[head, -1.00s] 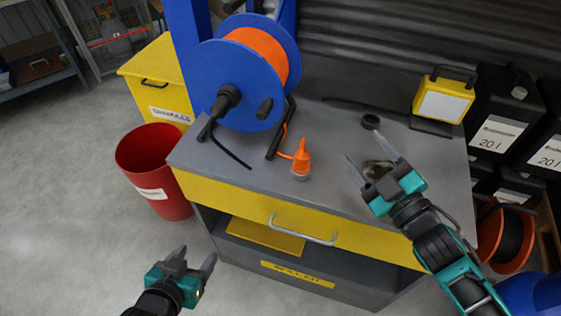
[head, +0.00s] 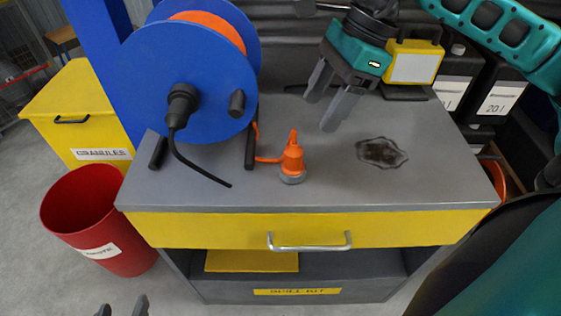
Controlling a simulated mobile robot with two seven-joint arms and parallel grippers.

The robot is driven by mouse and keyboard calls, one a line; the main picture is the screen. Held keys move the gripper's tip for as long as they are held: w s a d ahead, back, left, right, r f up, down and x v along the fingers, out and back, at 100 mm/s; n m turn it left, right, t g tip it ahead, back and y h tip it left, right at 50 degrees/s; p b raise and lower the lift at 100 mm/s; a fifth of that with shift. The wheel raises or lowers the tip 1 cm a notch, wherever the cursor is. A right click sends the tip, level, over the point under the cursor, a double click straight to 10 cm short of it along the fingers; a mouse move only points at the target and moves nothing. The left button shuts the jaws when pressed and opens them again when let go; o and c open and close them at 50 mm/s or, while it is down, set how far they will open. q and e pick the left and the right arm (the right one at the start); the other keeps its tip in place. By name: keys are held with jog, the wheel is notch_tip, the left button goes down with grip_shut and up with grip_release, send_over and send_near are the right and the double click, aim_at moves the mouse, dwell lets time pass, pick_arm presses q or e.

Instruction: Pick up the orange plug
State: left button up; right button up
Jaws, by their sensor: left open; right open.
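The orange plug (head: 292,160) stands upright on the grey bench top, on a grey round base, with its tip pointing up. An orange cable runs from it left to the blue cable reel (head: 200,85). My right gripper (head: 318,112) is open and empty, above the bench behind and to the right of the plug, fingers pointing down. It is apart from the plug. Only the fingertips of my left gripper (head: 123,308) show at the bottom edge, low in front of the bench; they are apart and empty.
A black cable (head: 200,170) lies on the bench left of the plug. A dark stain (head: 382,152) marks the top at right. A yellow work lamp (head: 413,65) stands at the back right. A red bin (head: 95,222) and yellow box (head: 85,115) stand left.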

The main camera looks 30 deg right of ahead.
aim_at(296, 148)
jog(key=x, duration=0.6)
jog(key=shift+a+f+b, duration=0.1)
jog(key=shift+f+b, duration=0.1)
jog(key=shift+b, duration=0.15)
jog(key=shift+w+b+x, duration=0.15)
jog(key=shift+b+x, duration=0.05)
jog(key=shift+x, duration=1.15)
jog(key=shift+w+b+x, duration=0.15)
jog(key=shift+x, duration=1.15)
jog(key=shift+c, duration=0.5)
jog(key=c, duration=1.1)
jog(key=shift+r, duration=0.15)
